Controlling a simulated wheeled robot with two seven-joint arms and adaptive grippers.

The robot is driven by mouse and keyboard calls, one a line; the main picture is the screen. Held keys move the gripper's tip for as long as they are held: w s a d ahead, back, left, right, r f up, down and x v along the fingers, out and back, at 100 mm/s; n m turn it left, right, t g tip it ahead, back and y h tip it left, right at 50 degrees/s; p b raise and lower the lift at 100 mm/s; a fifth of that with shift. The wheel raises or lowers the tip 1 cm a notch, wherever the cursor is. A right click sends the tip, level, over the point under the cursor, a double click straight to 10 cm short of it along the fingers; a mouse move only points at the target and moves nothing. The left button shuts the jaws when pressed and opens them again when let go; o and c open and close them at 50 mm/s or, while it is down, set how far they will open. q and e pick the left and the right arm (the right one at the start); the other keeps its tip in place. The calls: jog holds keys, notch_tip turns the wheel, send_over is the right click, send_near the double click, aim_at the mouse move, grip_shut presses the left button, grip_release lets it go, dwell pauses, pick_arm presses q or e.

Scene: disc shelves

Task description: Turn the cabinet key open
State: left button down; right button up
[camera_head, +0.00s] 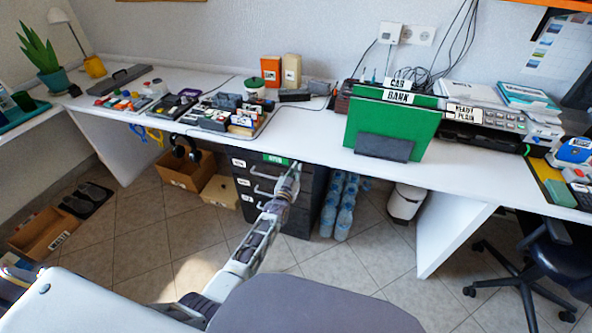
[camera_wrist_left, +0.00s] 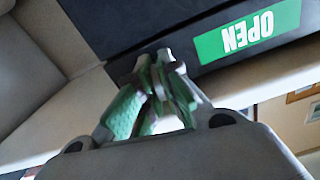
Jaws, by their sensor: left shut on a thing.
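The dark drawer cabinet (camera_head: 304,212) stands under the desk, with handles and white labels on its drawers. A green label (camera_head: 275,159) is on its upper front edge; in the left wrist view the label (camera_wrist_left: 247,36) reads OPEN and appears upside down. My left gripper (camera_head: 294,168) is at the cabinet's top right front. In the left wrist view its fingertips (camera_wrist_left: 160,66) are together against the dark front, beside the label, shut on the cabinet key. The key is hidden between the fingers, so its angle cannot be told. My right gripper is not in view.
The white desk (camera_head: 310,148) overhangs the cabinet. Cardboard boxes (camera_head: 183,172) stand on the floor to the left. Water bottles (camera_head: 341,207) and a white bin (camera_head: 405,203) stand to the right. The tiled floor in front is clear.

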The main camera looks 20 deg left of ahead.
pick_arm(q)
jog(key=shift+f+n, duration=0.1)
jog(key=shift+n, duration=0.7)
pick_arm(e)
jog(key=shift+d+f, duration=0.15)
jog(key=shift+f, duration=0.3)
pick_arm(q)
jog(key=c, duration=1.6)
grip_release()
jog(key=s, duration=1.2)
jog(key=shift+a, duration=0.2)
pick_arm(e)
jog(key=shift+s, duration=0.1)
